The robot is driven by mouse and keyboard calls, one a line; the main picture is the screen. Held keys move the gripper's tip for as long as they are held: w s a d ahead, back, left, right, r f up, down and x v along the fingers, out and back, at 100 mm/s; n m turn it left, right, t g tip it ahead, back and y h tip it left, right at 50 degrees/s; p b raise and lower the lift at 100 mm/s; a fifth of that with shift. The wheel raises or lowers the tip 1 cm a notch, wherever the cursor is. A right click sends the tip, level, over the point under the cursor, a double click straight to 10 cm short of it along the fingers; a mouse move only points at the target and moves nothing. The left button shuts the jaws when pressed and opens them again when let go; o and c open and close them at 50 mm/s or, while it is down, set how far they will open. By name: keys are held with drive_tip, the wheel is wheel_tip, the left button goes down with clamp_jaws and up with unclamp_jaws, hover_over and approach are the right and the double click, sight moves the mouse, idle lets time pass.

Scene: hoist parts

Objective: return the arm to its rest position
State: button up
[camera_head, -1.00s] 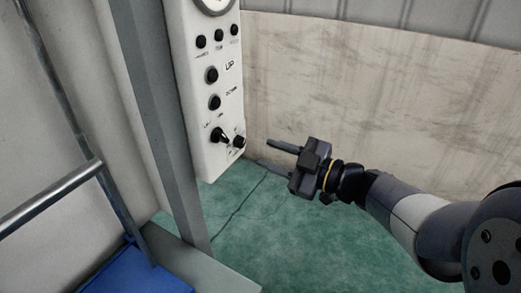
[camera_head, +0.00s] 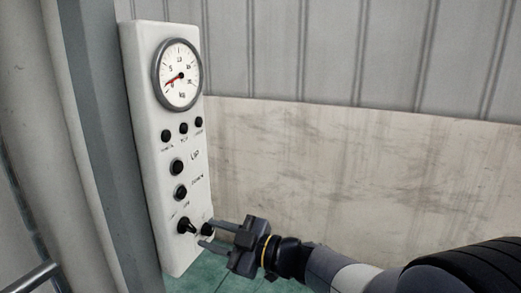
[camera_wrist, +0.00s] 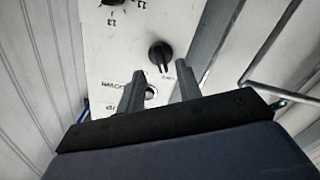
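My gripper (camera_head: 210,233) is in the lower middle of the head view, beside the lower right edge of a white control panel (camera_head: 156,120). Its two fingers are apart, with nothing seen between them, and point left toward the panel. The fingertips overlap the small black knob (camera_head: 207,229) in the picture; I cannot tell whether they touch it. A larger black selector (camera_head: 187,226) is left of it. In the wrist view, the fingers of my gripper (camera_wrist: 157,75) stand apart before the panel (camera_wrist: 75,50), with a black knob (camera_wrist: 160,53) beyond them.
The panel carries a round gauge (camera_head: 178,75), several black buttons and UP and DOWN labels. A grey post (camera_head: 100,140) stands on its left. Behind are a stained pale wall (camera_head: 350,170) and grey corrugated cladding (camera_head: 330,50). A metal rail (camera_head: 30,277) is at lower left.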

sight(193, 229)
drive_tip(key=x, duration=0.4)
idle(0.3)
